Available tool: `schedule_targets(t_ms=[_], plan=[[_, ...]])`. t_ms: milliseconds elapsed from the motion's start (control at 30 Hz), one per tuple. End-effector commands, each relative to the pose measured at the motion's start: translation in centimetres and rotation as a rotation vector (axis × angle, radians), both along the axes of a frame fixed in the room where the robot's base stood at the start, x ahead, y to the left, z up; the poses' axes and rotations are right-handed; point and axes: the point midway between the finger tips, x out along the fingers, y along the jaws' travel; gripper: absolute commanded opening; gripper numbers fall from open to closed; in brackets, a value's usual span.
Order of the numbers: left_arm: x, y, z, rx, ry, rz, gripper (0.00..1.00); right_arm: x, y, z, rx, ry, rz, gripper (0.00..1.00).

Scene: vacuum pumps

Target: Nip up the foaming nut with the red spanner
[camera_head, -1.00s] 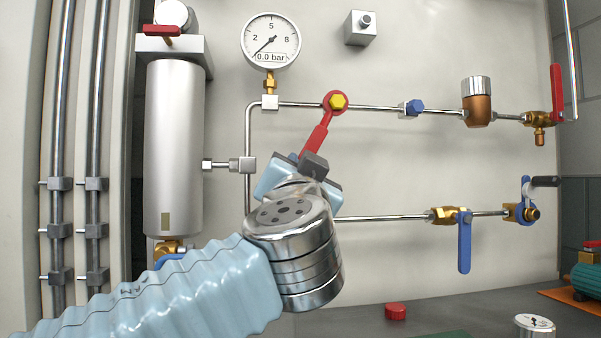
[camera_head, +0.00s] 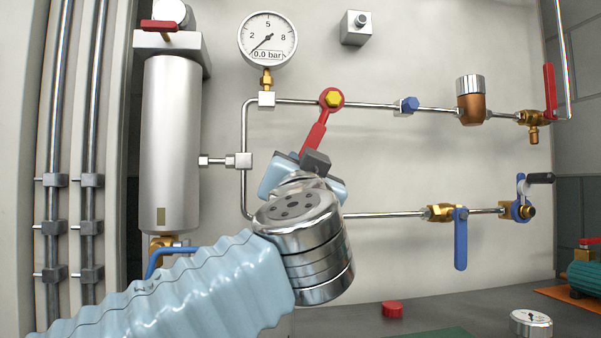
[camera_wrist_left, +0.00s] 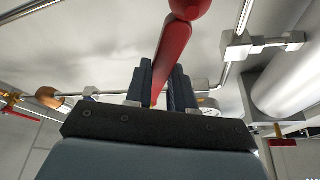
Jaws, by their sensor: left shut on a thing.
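The red spanner (camera_head: 314,134) has its ring end around the yellow nut (camera_head: 333,98) on the upper pipe. Its handle slants down and to the left. My left gripper (camera_head: 313,160) is shut on the handle's lower part. In the left wrist view the red spanner (camera_wrist_left: 174,48) rises from between the dark fingers of my left gripper (camera_wrist_left: 161,88). A blue nut (camera_head: 408,105) sits further right on the same pipe. I can make out no foam at either nut. My right gripper is not in view.
A pressure gauge (camera_head: 267,39) reading 0.0 bar stands above left of the spanner. A silver cylinder (camera_head: 171,140) stands left. The lower pipe (camera_head: 385,215) runs behind my wrist to a blue-handled valve (camera_head: 460,238). A red cap (camera_head: 392,309) lies on the bench.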

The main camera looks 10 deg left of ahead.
Motion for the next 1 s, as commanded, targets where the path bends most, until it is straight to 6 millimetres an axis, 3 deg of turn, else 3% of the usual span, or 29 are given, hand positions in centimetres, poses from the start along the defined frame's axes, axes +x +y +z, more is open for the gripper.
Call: schedule_targets(t_ms=[1000], plan=[[-0.04, -0.06, 0.20, -0.058, -0.025, 0.005, 0.00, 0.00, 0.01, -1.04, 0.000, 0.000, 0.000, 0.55]])
